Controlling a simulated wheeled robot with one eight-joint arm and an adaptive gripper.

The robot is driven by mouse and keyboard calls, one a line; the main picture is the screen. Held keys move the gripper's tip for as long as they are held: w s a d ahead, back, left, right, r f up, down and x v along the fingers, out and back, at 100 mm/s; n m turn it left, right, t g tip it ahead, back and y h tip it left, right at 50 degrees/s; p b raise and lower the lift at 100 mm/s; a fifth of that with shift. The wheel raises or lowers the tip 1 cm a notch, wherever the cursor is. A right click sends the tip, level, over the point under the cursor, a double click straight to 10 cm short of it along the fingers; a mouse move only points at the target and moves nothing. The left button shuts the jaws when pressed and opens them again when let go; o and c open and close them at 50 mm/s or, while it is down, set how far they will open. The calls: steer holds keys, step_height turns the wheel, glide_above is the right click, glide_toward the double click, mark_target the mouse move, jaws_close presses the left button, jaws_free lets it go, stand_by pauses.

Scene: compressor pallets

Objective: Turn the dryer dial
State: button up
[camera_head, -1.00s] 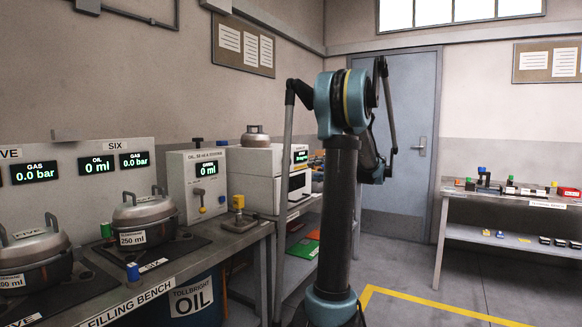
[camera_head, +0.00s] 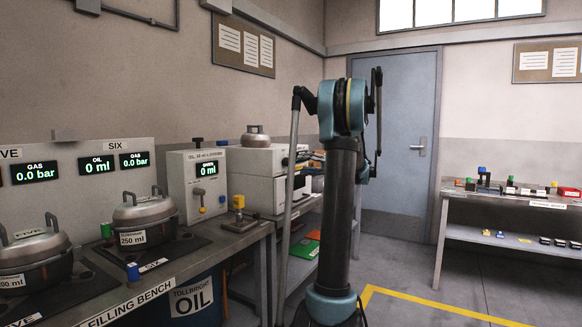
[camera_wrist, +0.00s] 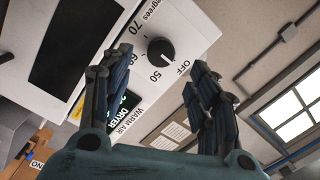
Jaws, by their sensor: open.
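The dryer dial (camera_wrist: 160,52) is a round black knob on the white dryer front (camera_wrist: 110,18), in the upper middle of the wrist view. Its scale reads OFF, 50, 60 and 70 degrees. A pale mark on the knob seems to point towards OFF. My gripper (camera_wrist: 158,62) is open, one finger on each side of the dial in the picture. It looks short of the dial, and I see no contact. The DRYER label is partly covered by the left finger. In the head view my arm hides much of the dryer area, and the dial cannot be made out.
The filling bench (camera_head: 195,262) with lidded pots (camera_head: 145,218) and the oil station (camera_head: 197,185) stands at the left. A grey door (camera_head: 402,150) is behind my arm. A side table (camera_head: 500,199) with small parts stands at the right. The floor between is clear.

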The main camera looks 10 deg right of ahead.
mark_target(290, 163)
steer(key=x, duration=0.7)
steer(key=shift+w+a, duration=0.15)
steer(key=c, duration=1.1)
